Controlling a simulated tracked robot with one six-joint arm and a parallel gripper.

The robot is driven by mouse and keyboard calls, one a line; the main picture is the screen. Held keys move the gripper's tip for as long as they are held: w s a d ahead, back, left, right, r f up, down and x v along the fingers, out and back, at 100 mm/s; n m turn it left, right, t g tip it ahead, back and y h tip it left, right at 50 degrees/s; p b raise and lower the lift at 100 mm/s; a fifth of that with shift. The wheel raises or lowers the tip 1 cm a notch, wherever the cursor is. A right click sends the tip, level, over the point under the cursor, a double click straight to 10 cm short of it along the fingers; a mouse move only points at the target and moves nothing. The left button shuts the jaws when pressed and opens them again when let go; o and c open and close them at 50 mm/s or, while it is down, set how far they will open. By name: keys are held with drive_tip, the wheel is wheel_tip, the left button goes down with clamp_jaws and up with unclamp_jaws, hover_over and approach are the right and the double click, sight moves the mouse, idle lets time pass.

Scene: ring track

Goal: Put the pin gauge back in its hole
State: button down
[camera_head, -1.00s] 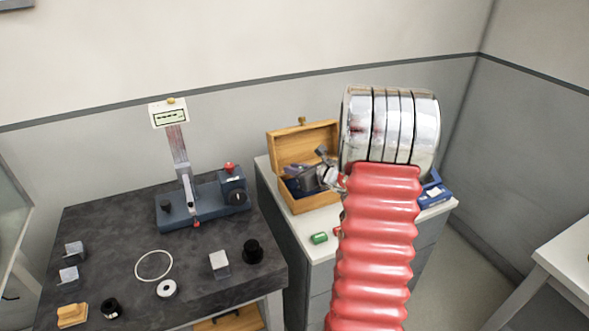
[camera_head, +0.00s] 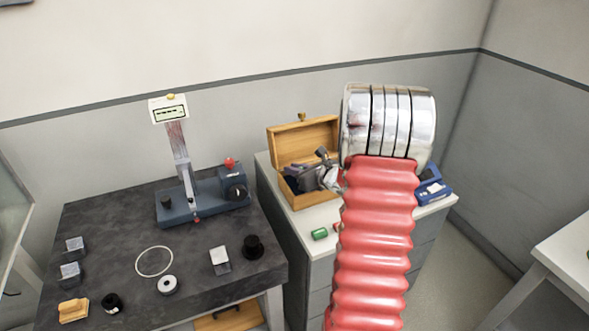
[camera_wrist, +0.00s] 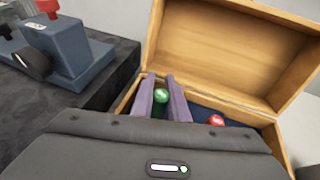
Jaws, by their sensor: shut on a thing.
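In the wrist view, my gripper (camera_wrist: 161,82) has its two purple fingers closed on a pin gauge with a green rounded end (camera_wrist: 162,96). The rest of the gauge is hidden between the fingers and behind the gripper body. The fingers are at the open wooden box (camera_wrist: 229,50), over its left part. A red-ended piece (camera_wrist: 216,120) sits in the box's dark blue insert (camera_wrist: 240,119), to the right. In the head view, my gripper (camera_head: 308,179) is at the wooden box (camera_head: 306,142), partly covering its inside. The hole is hidden in both views.
The box stands on a white cabinet top (camera_head: 322,216), with a green cylinder (camera_head: 319,234) in front and a blue case (camera_head: 434,188) at right. A gauge stand (camera_head: 203,203) and several small parts are on the dark table (camera_head: 110,225).

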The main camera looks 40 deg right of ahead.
drive_tip(key=c, duration=1.7)
unclamp_jaws()
drive_tip(key=shift+o, duration=0.3)
drive_tip(key=shift+s+d, duration=0.1)
drive_tip(key=v, duration=1.3)
drive_tip(key=shift+s+a+r, duration=0.15)
drive_tip(key=shift+s+a, duration=0.05)
drive_tip(key=shift+s, duration=0.05)
